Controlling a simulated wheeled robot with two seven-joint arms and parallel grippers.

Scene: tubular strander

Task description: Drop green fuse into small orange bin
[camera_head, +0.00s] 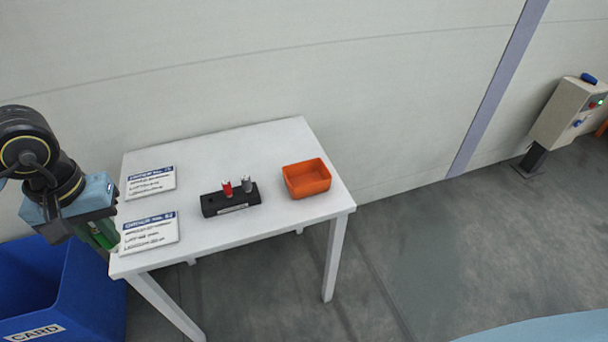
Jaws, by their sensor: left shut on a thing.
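The green fuse (101,236) shows at the left, held in my left gripper (103,243), beside the table's left edge. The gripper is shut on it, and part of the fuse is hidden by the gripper. The small orange bin (307,179) stands on the right part of the white table (215,153), well to the right of my left gripper, and looks empty. My right gripper is not in view.
A black fuse holder (229,203) with a red fuse (227,188) and a grey fuse (247,184) stands mid-table. Two label cards (151,182) (149,232) lie at the left. A big blue bin (85,295) is below left. A control box (568,112) stands far right.

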